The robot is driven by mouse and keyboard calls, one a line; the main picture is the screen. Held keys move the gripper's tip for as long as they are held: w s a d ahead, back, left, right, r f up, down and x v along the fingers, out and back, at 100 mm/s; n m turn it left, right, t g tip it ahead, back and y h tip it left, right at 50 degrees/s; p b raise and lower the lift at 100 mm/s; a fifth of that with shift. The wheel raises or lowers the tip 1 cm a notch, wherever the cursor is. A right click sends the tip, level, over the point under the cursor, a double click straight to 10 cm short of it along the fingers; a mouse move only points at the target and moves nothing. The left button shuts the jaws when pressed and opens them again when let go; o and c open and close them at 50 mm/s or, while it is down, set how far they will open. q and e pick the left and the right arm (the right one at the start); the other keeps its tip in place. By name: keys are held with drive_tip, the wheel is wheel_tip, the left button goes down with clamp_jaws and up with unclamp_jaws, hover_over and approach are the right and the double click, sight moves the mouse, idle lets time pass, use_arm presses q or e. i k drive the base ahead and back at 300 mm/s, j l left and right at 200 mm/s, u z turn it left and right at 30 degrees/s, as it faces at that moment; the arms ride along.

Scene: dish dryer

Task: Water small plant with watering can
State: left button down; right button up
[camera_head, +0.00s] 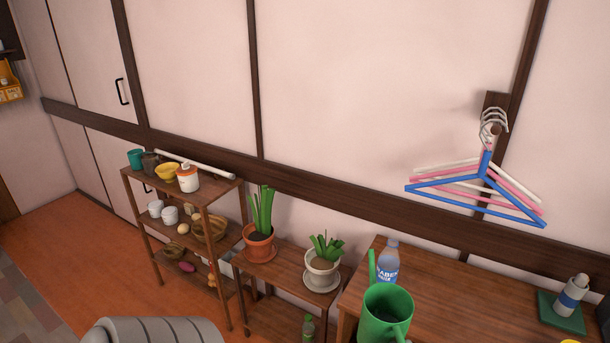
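A green watering can (385,318) stands upright on the wooden table at the lower right, its spout up on the left; its lower part is cut off by the frame edge. The small plant (325,249) has short green leaves and sits in a white pot (322,272) on a white saucer. It stands on a low wooden shelf to the left of the can, a little apart from it. A taller plant (261,210) in a terracotta pot stands left of it on the same shelf.
A blue-labelled bottle (388,262) stands right behind the can. A white-and-blue bottle (571,296) sits on a green tray at the right. Hangers (470,183) hang on the wall above. A shelf rack (207,194) with dishes stands left. The table's middle is clear.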

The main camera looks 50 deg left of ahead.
sight(322, 276)
drive_tip(key=u, duration=1.1)
drive_tip(key=i+j+z, duration=0.2)
drive_tip(key=j, duration=0.15)
drive_tip(key=i+j+z, duration=0.2)
drive_tip(key=j, duration=0.15)
drive_tip(key=i+j+z, duration=0.2)
drive_tip(key=j, duration=0.15)
drive_tip(key=i+j+z, duration=0.2)
drive_tip(key=j, duration=0.2)
drive_tip(key=k, duration=0.1)
